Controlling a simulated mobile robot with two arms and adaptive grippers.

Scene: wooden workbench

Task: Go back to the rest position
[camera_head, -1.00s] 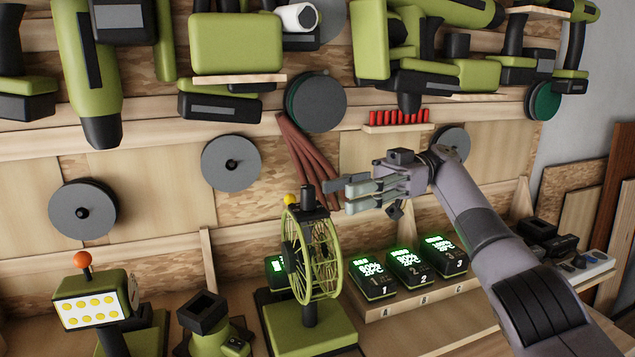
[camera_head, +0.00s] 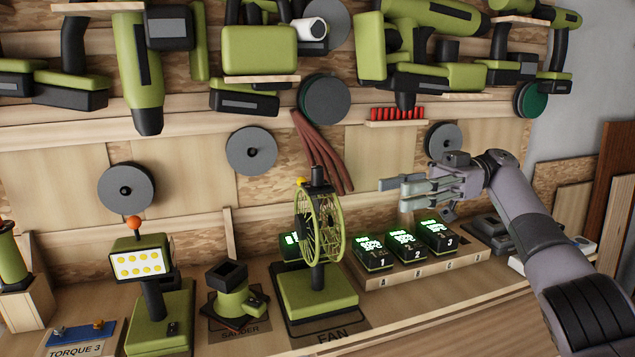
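My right gripper (camera_head: 393,195) is in the air in front of the wall, right of the fan and above the row of numbered chargers. Its fingers point left and stand apart, with nothing between them. The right arm comes in from the lower right. The green fan (camera_head: 318,225) stands upright on its base, apart from the gripper. My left gripper is out of view.
Three chargers with lit displays (camera_head: 407,247) sit on a wooden stand below the gripper. A lamp (camera_head: 140,262) and a green sander (camera_head: 233,297) stand left of the fan. Power tools (camera_head: 260,50) hang above. The bench front (camera_head: 440,325) is clear.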

